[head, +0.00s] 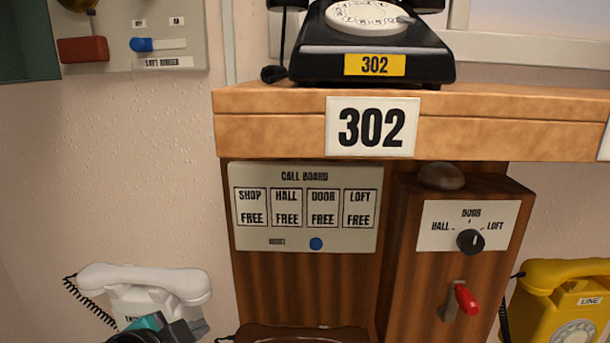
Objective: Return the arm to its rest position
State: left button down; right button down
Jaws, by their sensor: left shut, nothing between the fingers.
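My left gripper (198,329) shows at the bottom left of the head view, in front of the lower part of a white phone (150,285). Its fingers are together with nothing between them. The gripper hides part of the white phone; I cannot tell whether it touches it. My right gripper is not in the head view.
A black dial phone (370,50) stands on a wooden shelf (270,118) marked 302. Below are a call board (305,208) and a wooden box with a black knob (470,241) and red-handled lever (466,298). A yellow phone (565,300) is at right.

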pick_arm(q)
jog(key=s+f+n+g+y, duration=0.1)
jog(key=s+f+n+g, duration=0.75)
jog(key=s+f, duration=1.15)
notch_tip(320, 180, down, 29)
jog(key=s+b, duration=0.2)
jog(key=b, duration=0.6)
jog(key=s+a+f+b, duration=0.1)
jog(key=s+f+b, duration=0.2)
jog(key=s+f, duration=0.4)
jog(key=s+a+f+g+b, duration=0.1)
jog(key=s+f+b, duration=0.2)
jog(key=s+f, duration=0.5)
notch_tip(320, 180, down, 5)
jog(key=shift+a+r+y, duration=0.1)
jog(key=shift+a+y, duration=0.15)
jog(key=shift+y, duration=0.05)
